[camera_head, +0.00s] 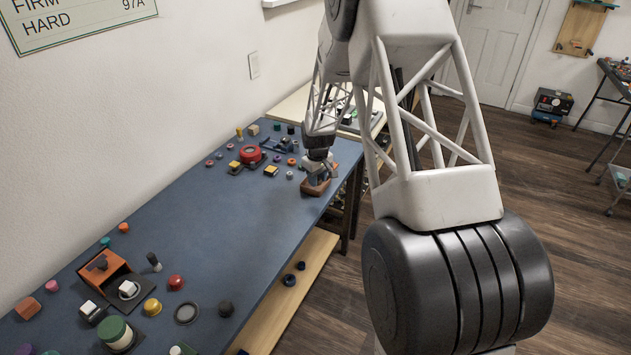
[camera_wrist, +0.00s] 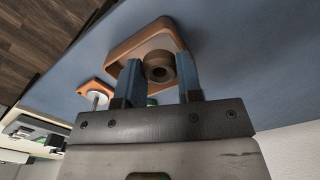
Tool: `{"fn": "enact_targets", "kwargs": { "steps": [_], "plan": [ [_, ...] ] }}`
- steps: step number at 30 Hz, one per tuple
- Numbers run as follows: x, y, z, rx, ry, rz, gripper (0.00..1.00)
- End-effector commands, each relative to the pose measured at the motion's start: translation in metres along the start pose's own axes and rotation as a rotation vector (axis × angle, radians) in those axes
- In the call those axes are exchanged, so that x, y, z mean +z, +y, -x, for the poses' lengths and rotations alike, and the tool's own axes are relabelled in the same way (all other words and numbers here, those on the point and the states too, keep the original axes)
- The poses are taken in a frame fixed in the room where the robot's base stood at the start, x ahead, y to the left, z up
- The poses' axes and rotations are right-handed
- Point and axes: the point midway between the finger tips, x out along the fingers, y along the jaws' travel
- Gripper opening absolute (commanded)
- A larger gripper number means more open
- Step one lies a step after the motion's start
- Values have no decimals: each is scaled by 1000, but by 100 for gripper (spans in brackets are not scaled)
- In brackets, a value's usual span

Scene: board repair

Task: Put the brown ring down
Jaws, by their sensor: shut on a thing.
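The brown ring (camera_wrist: 159,67) shows in the wrist view between the two blue fingers of my gripper (camera_wrist: 161,60). The fingers are shut on its sides. Behind the ring is a shallow orange-brown tray (camera_wrist: 137,43) with rounded corners, and the ring overlaps it in the picture. I cannot tell whether the ring touches the tray floor. In the head view my gripper (camera_head: 319,174) is low over the tray (camera_head: 311,191), near the right edge of the blue table. The ring is hidden there.
The blue table (camera_head: 210,225) has bare room between the tray and the near objects. A red round thing (camera_head: 250,154) and several small pieces lie left of my gripper. An orange box (camera_head: 112,280) stands at the near left. The table's right edge is close to the tray.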

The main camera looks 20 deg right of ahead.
Motion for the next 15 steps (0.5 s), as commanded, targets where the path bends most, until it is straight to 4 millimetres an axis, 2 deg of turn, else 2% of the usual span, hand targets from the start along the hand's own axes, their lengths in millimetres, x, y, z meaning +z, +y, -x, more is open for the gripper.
{"fn": "enact_targets", "kwargs": {
  "steps": [6,15],
  "plan": [
    [-22,13,-3,1,1,0,11],
    [-29,17,-3,0,1,0,11]
  ]
}}
